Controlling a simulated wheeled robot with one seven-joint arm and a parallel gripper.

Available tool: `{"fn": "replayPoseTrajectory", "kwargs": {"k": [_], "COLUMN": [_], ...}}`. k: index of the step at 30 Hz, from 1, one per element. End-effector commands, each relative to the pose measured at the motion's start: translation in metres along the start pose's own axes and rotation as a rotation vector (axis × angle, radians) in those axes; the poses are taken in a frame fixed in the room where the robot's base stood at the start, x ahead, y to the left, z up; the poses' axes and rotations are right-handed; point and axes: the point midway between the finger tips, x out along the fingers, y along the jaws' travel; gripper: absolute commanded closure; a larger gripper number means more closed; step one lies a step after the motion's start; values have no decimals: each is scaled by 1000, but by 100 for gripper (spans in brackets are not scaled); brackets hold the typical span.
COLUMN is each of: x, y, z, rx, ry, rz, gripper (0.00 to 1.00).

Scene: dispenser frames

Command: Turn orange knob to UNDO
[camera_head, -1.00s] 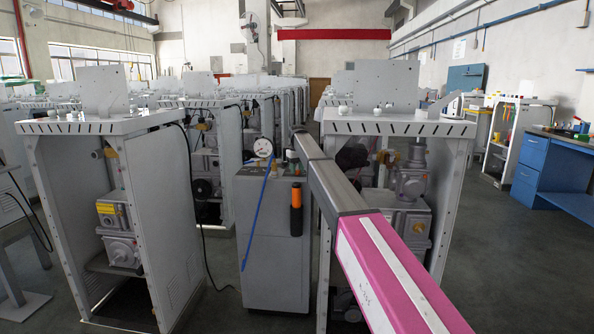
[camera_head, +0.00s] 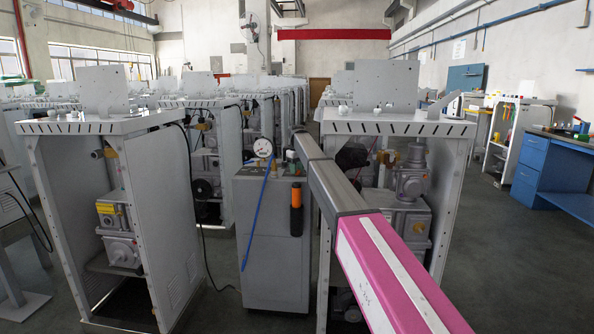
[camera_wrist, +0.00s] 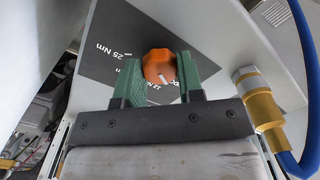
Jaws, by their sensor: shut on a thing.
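The orange knob (camera_wrist: 157,65) shows in the wrist view, with a pale mark on its lower right side. It sits on a dark dial plate (camera_wrist: 112,35) with white lettering, of which "25 Nm" and part of "12 N" can be read. No UNDO label can be made out. My gripper (camera_wrist: 160,72) has its two green fingers on either side of the knob and is shut on it. In the head view, my arm reaches to the top of the grey cabinet (camera_head: 265,262). The knob cannot be made out there.
A pressure gauge (camera_head: 262,147) and a blue hose (camera_head: 256,222) are at the cabinet's left. An orange-handled tool (camera_head: 296,208) hangs on its front. In the wrist view, a brass fitting (camera_wrist: 259,100) with a blue hose is close to the right. Metal stands flank the cabinet.

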Motion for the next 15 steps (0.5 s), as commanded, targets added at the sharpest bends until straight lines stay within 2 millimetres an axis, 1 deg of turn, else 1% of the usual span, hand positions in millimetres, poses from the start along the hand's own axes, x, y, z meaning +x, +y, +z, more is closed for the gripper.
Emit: {"fn": "replayPoseTrajectory", "kwargs": {"k": [1, 2, 3, 11, 15], "x": [-1, -1, -1, -1, -8], "y": [1, 1, 0, 0, 0], "z": [-2, -2, -1, -1, -1], "rx": [-2, -1, -1, 0, 0], "ry": [4, 4, 3, 2, 2], "rz": [1, 1, 1, 1, 1], "gripper": [55, 46, 40, 40, 40]}}
